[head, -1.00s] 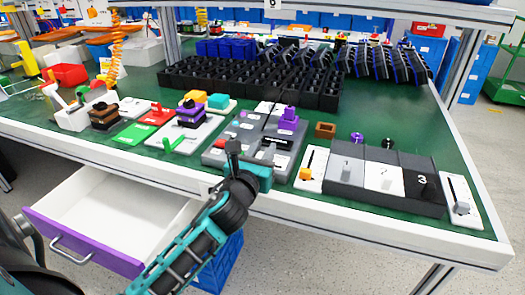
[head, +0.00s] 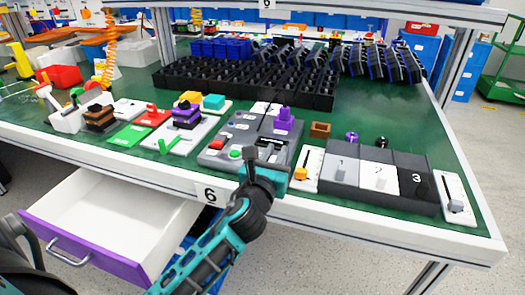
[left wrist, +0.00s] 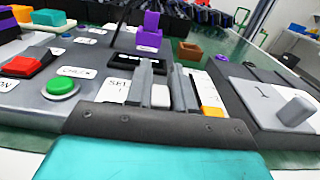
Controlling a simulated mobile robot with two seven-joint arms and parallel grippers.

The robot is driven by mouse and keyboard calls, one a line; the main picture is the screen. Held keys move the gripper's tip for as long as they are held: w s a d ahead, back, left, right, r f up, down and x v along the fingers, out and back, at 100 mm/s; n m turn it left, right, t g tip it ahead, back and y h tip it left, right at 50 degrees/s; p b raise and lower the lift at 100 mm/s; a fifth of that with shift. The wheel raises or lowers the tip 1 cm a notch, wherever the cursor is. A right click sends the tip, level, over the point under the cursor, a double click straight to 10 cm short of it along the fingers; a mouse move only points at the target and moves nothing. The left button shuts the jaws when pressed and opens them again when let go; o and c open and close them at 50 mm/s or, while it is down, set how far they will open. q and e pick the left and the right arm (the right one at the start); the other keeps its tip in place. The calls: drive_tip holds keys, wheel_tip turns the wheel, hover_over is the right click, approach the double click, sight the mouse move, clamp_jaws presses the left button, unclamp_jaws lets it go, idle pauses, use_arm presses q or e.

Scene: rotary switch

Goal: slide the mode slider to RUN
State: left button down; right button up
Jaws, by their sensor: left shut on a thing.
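A grey control panel (head: 225,138) lies on the green table, with a red rocker switch (left wrist: 28,64), a green button (left wrist: 61,88) and a purple knob (left wrist: 149,34). My left gripper (head: 266,157) is over the panel's front right part. In the left wrist view its fingers (left wrist: 168,88) stand close together around a small light grey knob (left wrist: 160,96), which I take to be the mode slider's. White labels lie beside the fingers; one starts with "SEL". I cannot read RUN. The fingers hide much of the slider's track. My right gripper is not in view.
To the right are a white plate with an orange slider (head: 301,173) and a block of switches marked 1, 2 and 3 (head: 379,178). Black bins (head: 250,85) stand behind. An open drawer (head: 120,215) juts out at the front left.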

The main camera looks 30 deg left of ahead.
use_arm(q)
drive_tip(key=shift+d, duration=0.2)
drive_tip(key=c, duration=1)
unclamp_jaws()
drive_tip(key=shift+c, duration=0.2)
drive_tip(key=shift+s+d, duration=0.15)
drive_tip(key=shift+s, duration=0.4)
drive_tip(key=v, duration=1.1)
drive_tip(key=shift+s, duration=0.4)
